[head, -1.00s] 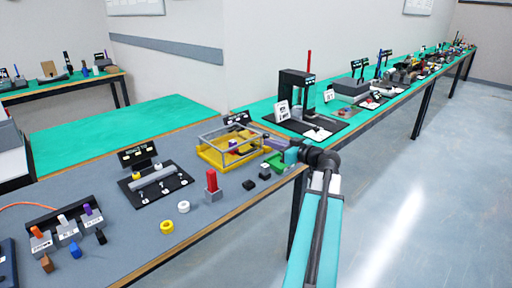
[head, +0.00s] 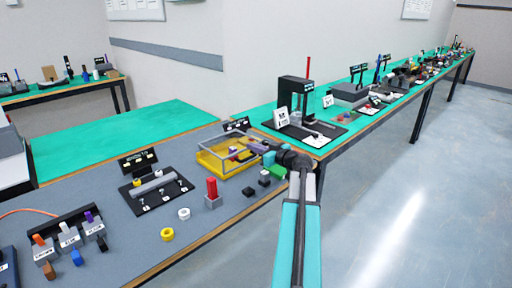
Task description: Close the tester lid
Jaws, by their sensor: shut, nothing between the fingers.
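The tester appears to be the yellow tray (head: 207,163) on the grey bench mat, with a thin grey-framed clear lid (head: 222,168) over it. The lid's frame stands above the yellow walls; I cannot tell if it is fully down. A small dark object and a red-purple spot show inside, too small to identify. My gripper (head: 247,147) comes in from the right at the tray's right side, with its fingers shut and empty. I cannot tell whether the fingers touch the lid frame.
A green block (head: 277,171) and black blocks (head: 248,191) lie in front of the gripper. A red peg in a grey holder (head: 212,190) stands nearer. A black press-like stand (head: 292,100) is behind right. White (head: 184,213) and yellow (head: 167,234) rings lie on open mat.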

